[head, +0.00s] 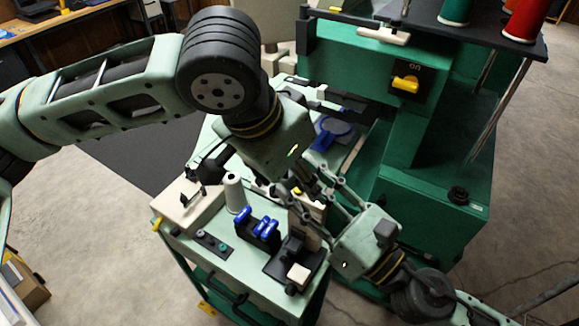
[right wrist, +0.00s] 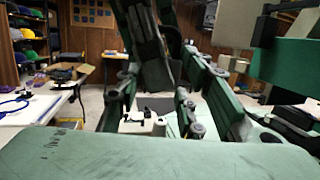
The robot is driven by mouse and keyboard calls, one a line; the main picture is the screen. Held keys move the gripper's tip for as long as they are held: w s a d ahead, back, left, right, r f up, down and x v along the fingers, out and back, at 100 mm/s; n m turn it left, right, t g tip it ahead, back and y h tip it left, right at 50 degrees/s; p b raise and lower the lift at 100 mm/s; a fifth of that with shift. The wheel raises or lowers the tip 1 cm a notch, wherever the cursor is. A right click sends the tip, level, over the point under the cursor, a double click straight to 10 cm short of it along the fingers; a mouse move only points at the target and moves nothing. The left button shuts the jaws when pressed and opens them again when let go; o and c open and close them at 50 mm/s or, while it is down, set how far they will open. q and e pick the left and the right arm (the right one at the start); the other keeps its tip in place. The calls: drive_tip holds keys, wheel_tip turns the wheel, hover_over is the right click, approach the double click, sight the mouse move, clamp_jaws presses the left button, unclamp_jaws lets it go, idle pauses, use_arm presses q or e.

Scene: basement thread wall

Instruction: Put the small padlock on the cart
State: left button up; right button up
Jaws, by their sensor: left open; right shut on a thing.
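I cannot make out the small padlock in either view; the crossed fingers hide much of the spot where my grippers meet. The cart (head: 227,262) has a pale green top and a dark green frame, and stands at the lower middle of the head view. My left gripper (head: 308,178) points down over the cart's back right part and is open. My right gripper (head: 328,197) reaches in from the lower right, close to the left one. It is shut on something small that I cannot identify. In the right wrist view its fingers frame the middle.
On the cart top stand a white thread cone (head: 234,193), blue-handled tools (head: 266,227), a beige device (head: 187,205) and a black fixture (head: 291,262). A tall green machine (head: 440,160) with a yellow switch (head: 405,83) stands right behind.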

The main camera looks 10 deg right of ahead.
use_arm(q)
drive_tip(key=shift+c, duration=0.2)
drive_tip(key=c, duration=1.1)
drive_tip(key=shift+c, duration=0.9)
use_arm(e)
drive_tip(key=o, duration=1.4)
drive_tip(key=shift+c, duration=0.2)
drive_tip(key=shift+s, duration=0.1)
